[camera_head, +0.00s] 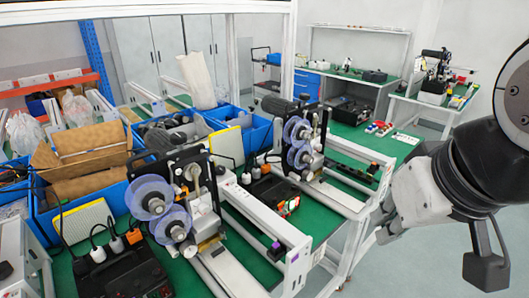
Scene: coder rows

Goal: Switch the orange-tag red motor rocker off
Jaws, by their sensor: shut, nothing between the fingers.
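The orange tag (375,168) appears as a small orange block on the white rail of the farther coder machine (303,140). The red motor rocker is too small to make out, so its position cannot be told. My gripper (486,272) seems to be the dark part hanging at the lower right edge, in front of the grey floor. It looks shut and empty. It is well to the right of the orange tag and touches nothing that I can see. My arm hides part of the area behind it.
A nearer coder machine (180,205) carries a purple tag (274,250). Blue bins (258,130) with cardboard stand at the left. Black boxes with plugs lie among the machines. A green-topped bench (350,130) stands behind. Floor between the table and my arm is clear.

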